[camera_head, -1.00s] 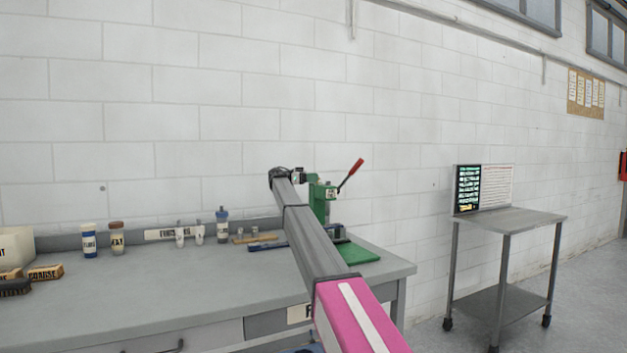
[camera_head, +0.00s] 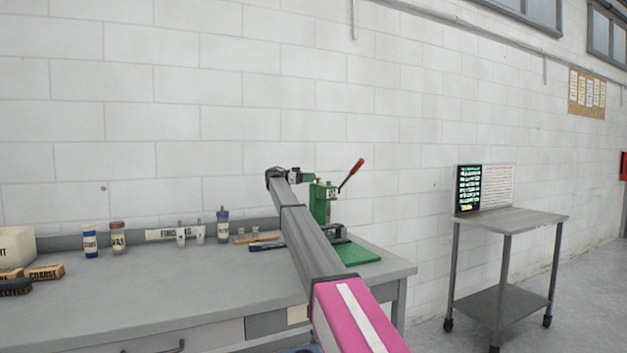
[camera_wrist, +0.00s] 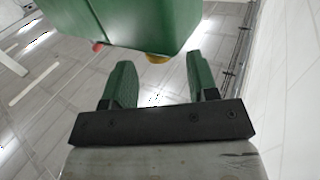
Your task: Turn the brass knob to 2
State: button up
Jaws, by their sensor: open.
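The brass knob (camera_wrist: 157,58) shows in the wrist view as a small yellow piece at the lower edge of a green machine body (camera_wrist: 140,22). Most of the knob is hidden by that body, and no number is readable. My gripper (camera_wrist: 160,63) is open, with its two green fingers apart. The knob appears between the fingertips in the picture; I cannot tell whether they touch it. In the head view, my gripper (camera_head: 308,177) is at the top of the green press (camera_head: 320,204), on its left side. The knob cannot be made out there.
The press has a red-tipped lever (camera_head: 350,174) rising to the right. Its green base (camera_head: 358,254) is on the grey bench (camera_head: 180,285). Several bottles and cups stand along the bench back. A cart (camera_head: 515,220) with a screen stands apart at right.

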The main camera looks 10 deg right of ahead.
jog(key=v, duration=0.9)
jog(key=shift+o, duration=0.3)
